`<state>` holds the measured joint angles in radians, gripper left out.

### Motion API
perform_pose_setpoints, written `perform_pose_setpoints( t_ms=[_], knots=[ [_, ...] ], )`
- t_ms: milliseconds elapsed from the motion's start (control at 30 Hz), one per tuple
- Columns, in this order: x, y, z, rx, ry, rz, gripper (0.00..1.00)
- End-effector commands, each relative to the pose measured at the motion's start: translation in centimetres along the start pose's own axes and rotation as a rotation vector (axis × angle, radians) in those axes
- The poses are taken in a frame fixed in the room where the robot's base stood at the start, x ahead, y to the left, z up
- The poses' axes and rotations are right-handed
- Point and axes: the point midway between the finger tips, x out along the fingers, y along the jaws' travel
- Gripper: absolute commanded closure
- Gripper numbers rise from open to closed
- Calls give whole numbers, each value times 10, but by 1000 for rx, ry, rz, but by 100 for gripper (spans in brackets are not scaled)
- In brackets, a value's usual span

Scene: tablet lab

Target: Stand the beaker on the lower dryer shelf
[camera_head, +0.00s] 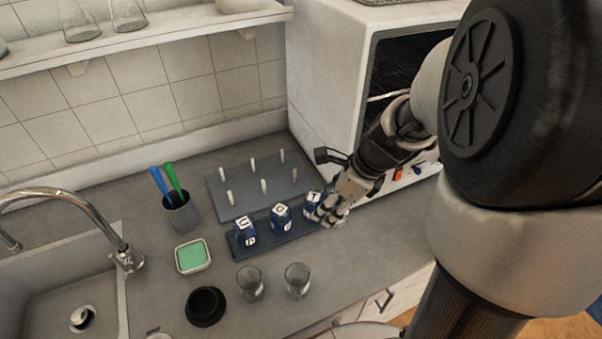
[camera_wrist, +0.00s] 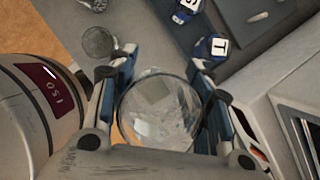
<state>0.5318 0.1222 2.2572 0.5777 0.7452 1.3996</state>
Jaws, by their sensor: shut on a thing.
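A clear glass beaker (camera_wrist: 160,112) is between the two fingers of my gripper (camera_wrist: 164,82) in the wrist view, seen from above with its round rim toward the camera. The fingers are shut on its sides. In the head view my gripper (camera_head: 331,207) is above the right end of the block rack, in front of the dryer; I cannot make out the held beaker there. The white dryer (camera_head: 330,75) stands at the back right with its front open and dark inside. A shelf edge (camera_head: 383,97) shows in it; my arm hides much of the opening.
Two clear glasses (camera_head: 250,284) (camera_head: 297,281) stand near the counter's front. Lettered blocks (camera_head: 281,218) sit on a dark rack beside a peg board (camera_head: 233,200). A pen cup (camera_head: 181,213), green sponge dish (camera_head: 193,257), black bowl (camera_head: 206,306) and sink (camera_head: 60,285) lie left.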

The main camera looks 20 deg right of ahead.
Motion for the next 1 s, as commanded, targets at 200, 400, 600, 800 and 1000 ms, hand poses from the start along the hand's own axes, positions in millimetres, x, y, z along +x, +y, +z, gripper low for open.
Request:
perform_pose_setpoints(
  t_ms=[200, 400, 600, 800, 1000],
  knots=[
    [-3, 0, 2, -7, 1, 3, 79],
    [15, 3, 10, -217, 1, 93, 79],
    [62, 15, 30, -839, 0, 356, 79],
    [112, 29, 45, -1553, 2, 652, 79],
    [142, 36, 51, -2013, 2, 840, 79]
  ],
)
